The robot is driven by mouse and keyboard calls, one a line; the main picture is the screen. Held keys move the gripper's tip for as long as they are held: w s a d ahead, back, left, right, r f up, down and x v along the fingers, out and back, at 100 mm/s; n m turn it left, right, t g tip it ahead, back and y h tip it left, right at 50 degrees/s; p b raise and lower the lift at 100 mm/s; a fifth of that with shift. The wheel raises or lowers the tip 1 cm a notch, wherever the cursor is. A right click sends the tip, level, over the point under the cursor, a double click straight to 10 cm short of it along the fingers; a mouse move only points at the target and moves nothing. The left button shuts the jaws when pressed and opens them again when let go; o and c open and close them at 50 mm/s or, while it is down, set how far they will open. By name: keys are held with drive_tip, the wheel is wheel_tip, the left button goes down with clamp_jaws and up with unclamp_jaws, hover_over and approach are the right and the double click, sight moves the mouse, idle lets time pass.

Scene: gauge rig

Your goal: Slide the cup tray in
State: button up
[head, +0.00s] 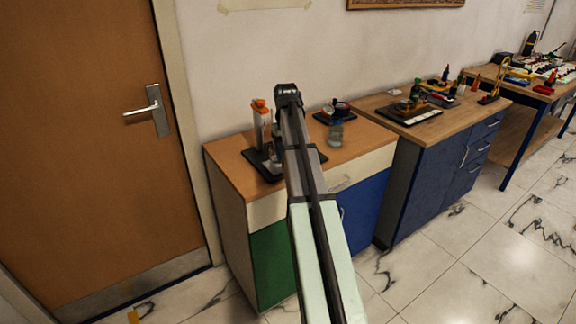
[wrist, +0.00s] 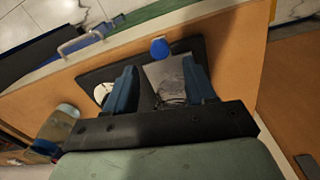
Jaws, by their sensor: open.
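My gripper (wrist: 159,66) is open, with its two blue-grey fingers apart, in the wrist view. It is over a black base (wrist: 92,77) with a grey plate (wrist: 168,72), a blue knob (wrist: 159,48) and a white round part (wrist: 102,92). Nothing shows clearly held between the fingers. In the head view the black base (head: 262,165) sits on the near cabinet, with a clear column with an orange cap (head: 261,120) on it. My arm covers much of it and hides my gripper there. I cannot tell which part is the cup tray, or how far in it is.
A glass jar (head: 335,133) stands right of my arm; a jar also shows at lower left in the wrist view (wrist: 62,125). A black stand (head: 335,114) is behind it. The wooden top (head: 365,141) is clear at right. A door (head: 90,130) is at left.

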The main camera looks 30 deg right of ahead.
drive_tip(key=shift+d+f, duration=0.1)
drive_tip(key=shift+f, duration=2.8)
clamp_jaws()
